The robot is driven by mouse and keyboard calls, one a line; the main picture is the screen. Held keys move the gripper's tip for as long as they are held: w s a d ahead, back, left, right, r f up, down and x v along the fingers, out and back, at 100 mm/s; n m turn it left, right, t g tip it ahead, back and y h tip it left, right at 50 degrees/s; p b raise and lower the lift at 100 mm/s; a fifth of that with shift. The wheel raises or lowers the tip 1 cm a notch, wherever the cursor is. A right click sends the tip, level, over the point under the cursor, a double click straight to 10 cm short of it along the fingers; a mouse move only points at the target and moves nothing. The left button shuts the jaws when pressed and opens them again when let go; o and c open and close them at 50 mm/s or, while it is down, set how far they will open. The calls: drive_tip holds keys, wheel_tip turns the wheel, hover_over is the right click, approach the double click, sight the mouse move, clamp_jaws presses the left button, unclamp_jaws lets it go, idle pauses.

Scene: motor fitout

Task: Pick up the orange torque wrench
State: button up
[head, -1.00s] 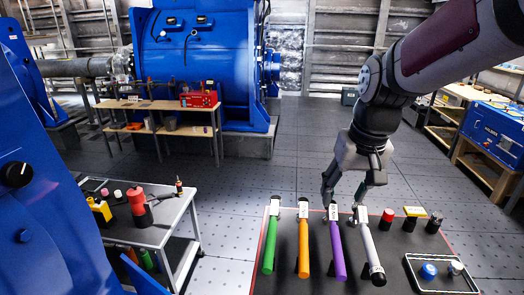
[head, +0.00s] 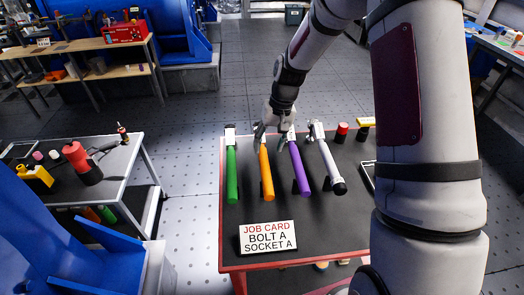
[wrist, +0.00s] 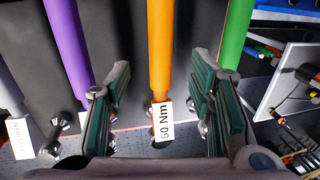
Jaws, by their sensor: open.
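The orange torque wrench (head: 266,177) lies on the dark top of the red-edged table, between a green-handled wrench (head: 232,175) and a purple-handled one (head: 299,168). My gripper (head: 274,133) is at the far, head end of the orange wrench. In the wrist view, my open gripper (wrist: 160,78) has one finger on each side of the orange wrench (wrist: 160,45), with gaps visible on both sides. Its tag reads "60 Nm". The head beyond the tag is partly hidden. The purple wrench (wrist: 67,50) is outside the left finger, the green one (wrist: 236,35) outside the right.
A white-handled wrench (head: 330,165) lies right of the purple one. A red-capped item (head: 341,132) stands at the back right. A grey cart (head: 115,180) stands to the left.

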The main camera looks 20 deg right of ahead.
sight(265, 157)
drive_tip(key=f, duration=0.2)
drive_tip(key=a+f, duration=0.1)
drive_tip(key=f, duration=0.2)
drive_tip(key=f+p, duration=0.1)
drive_tip(key=f, duration=0.2)
drive_tip(key=shift+w+a, duration=0.25)
drive_tip(key=shift+a, duration=0.05)
clamp_jaws()
